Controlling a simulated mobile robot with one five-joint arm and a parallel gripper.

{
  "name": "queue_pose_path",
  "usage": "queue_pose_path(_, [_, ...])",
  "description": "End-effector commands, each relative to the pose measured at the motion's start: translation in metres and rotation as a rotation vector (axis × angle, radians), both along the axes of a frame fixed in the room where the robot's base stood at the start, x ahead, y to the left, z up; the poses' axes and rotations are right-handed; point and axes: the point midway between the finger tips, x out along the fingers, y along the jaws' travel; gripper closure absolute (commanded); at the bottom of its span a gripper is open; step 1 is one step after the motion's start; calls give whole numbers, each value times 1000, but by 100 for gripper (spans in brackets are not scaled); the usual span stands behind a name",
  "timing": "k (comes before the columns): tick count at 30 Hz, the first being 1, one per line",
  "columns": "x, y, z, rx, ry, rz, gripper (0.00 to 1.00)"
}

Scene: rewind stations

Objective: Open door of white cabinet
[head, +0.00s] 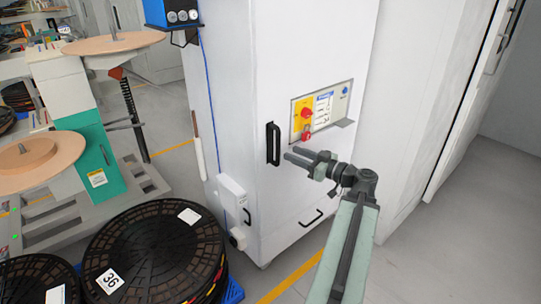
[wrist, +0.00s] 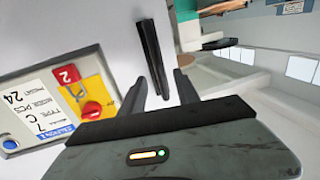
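The white cabinet (head: 290,60) stands upright in the middle of the head view, its door shut. A black vertical bar handle (head: 273,144) is on its front, near the left edge. My gripper (head: 289,156) is just right of the handle, fingers pointing at it. The handle (wrist: 152,55) shows just beyond the tips, lined up with the gap. I cannot tell whether a finger touches it.
A control panel (head: 321,110) with a red-and-yellow switch (head: 305,113) and a small ledge is right of the handle. A lower handle (head: 312,217) is below. Stacked black reels (head: 155,250) stand at the left front. Clear floor (head: 450,240) lies to the right.

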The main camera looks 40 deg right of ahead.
Motion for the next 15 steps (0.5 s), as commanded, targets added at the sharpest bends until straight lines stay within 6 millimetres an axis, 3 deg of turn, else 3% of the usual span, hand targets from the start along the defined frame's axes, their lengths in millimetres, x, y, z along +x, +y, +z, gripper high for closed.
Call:
queue_pose_path(5, [0, -3, 3, -8, -12, -7, 62])
queue_pose_path(15, [57, 5, 2, -6, -10, -4, 62])
